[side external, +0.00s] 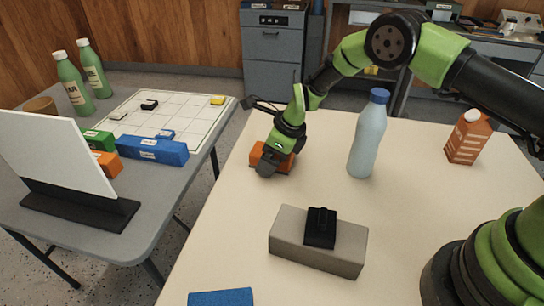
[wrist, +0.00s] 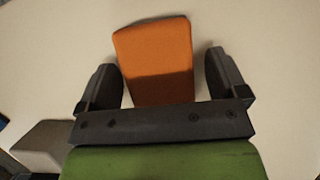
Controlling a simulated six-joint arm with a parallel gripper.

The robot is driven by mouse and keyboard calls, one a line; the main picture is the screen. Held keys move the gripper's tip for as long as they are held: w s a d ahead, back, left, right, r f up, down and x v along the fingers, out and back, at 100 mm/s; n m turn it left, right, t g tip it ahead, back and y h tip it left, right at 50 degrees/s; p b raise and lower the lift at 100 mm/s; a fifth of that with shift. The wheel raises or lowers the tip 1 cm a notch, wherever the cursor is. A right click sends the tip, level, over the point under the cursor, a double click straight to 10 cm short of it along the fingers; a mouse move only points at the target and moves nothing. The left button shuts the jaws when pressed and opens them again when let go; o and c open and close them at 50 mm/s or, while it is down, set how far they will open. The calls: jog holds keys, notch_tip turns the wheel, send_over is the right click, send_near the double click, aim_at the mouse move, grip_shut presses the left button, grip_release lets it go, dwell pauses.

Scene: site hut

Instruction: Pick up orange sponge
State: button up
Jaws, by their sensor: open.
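The orange sponge (side external: 257,153) lies on the cream table, near its left edge in the side external view. My gripper (side external: 272,170) is down at the sponge and hides part of it there. In the wrist view the sponge (wrist: 155,60) is a flat orange block between and ahead of the two dark fingers. My gripper (wrist: 163,85) is open, with one finger on each side of the sponge. A gap shows between each finger and the sponge. The near end of the sponge is hidden behind the gripper's dark crossbar.
On the cream table (side external: 225,230) stand a blue-capped bottle (side external: 367,138), an orange carton (side external: 467,138), and a grey block (side external: 345,248) with a black object (side external: 320,227) on it. A blue item (side external: 220,298) lies at the front. A grey table (side external: 150,210) with several objects stands left, across a gap.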

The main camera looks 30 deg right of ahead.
jog(key=shift+f, duration=0.1)
jog(key=c, duration=1)
